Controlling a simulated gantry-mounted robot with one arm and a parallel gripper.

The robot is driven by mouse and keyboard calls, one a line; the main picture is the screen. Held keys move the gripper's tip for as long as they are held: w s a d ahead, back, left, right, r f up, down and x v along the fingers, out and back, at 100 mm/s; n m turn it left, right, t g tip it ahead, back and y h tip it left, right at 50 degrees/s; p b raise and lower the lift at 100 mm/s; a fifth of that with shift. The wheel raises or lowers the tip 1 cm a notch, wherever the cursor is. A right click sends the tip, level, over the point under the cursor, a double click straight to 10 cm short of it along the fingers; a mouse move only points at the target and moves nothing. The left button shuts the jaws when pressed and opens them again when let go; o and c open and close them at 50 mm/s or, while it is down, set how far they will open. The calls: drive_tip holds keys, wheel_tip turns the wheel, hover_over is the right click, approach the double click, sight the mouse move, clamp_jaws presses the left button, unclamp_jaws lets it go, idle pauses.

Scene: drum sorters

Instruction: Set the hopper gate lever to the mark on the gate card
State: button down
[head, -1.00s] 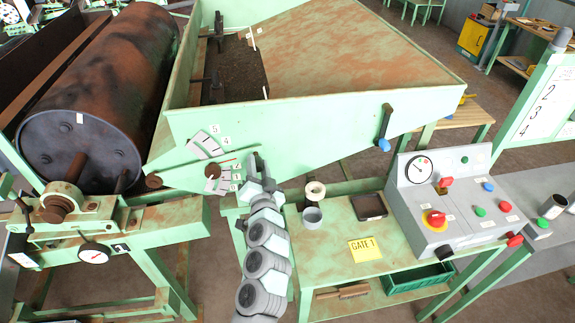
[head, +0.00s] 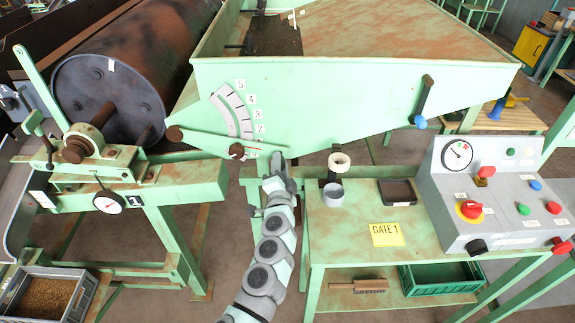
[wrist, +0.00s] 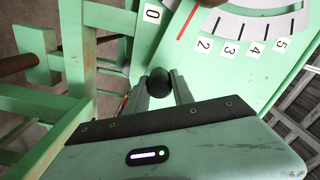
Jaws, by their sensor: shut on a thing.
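The lever's red pointer (wrist: 187,22) shows in the wrist view between labels 0 and 2; label 1 is not visible. My gripper (head: 279,170) is at the lever's right end. In the wrist view my gripper (wrist: 159,90) is shut on the lever's black knob (wrist: 159,80). A yellow card (head: 387,234) reading GATE 1 lies on the green table.
The table (head: 350,258) also bears a grey cup (head: 333,194), a dark tray (head: 397,192) and a control box (head: 478,200). Another crank handle (head: 424,100) hangs on the hopper (head: 340,95). The drum (head: 120,75) stands left.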

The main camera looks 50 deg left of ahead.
drive_tip(key=c, duration=1.1)
unclamp_jaws()
drive_tip(key=shift+d, duration=0.1)
drive_tip(key=v, duration=1)
drive_tip(key=shift+s+d+p, duration=0.2)
drive_tip(key=shift+s+p, duration=0.05)
drive_tip(key=shift+p, duration=0.05)
